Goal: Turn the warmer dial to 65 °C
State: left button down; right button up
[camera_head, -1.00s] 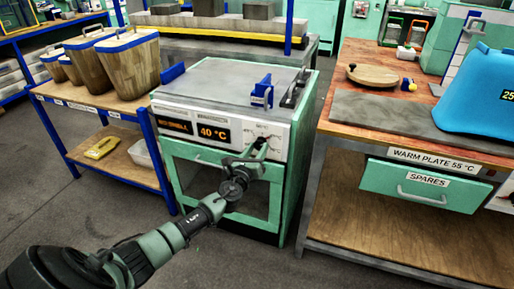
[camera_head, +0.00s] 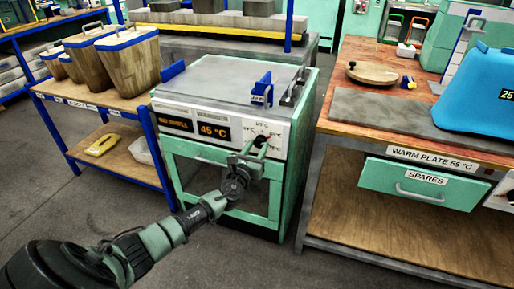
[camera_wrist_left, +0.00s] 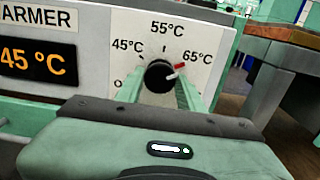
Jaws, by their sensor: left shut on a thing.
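The warmer (camera_head: 225,180) is a green cabinet with a white front panel. Its orange display (camera_head: 212,130) reads 45 °C, and it also shows in the left wrist view (camera_wrist_left: 35,62). The dial (camera_wrist_left: 158,77) is a black knob with marks for 45, 55 and 65 °C around it. A red tip and a white tip show at its right edge, the red one towards the 65 °C label (camera_wrist_left: 197,57). My left gripper (camera_head: 258,146) is shut on the dial, one finger on each side. My right gripper is not in view.
A bench (camera_head: 430,156) with a warm plate and a blue container (camera_head: 480,90) stands to the right. A wooden rack (camera_head: 105,105) with wooden buckets stands to the left. Grey floor is free in front.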

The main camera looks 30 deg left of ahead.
pick_arm(q)
jog(key=c, duration=0.9)
grip_release()
jog(key=shift+f, duration=0.15)
jog(key=shift+s+d, duration=0.1)
jog(key=shift+s, duration=0.25)
jog(key=p+v, duration=0.1)
jog(key=v, duration=0.6)
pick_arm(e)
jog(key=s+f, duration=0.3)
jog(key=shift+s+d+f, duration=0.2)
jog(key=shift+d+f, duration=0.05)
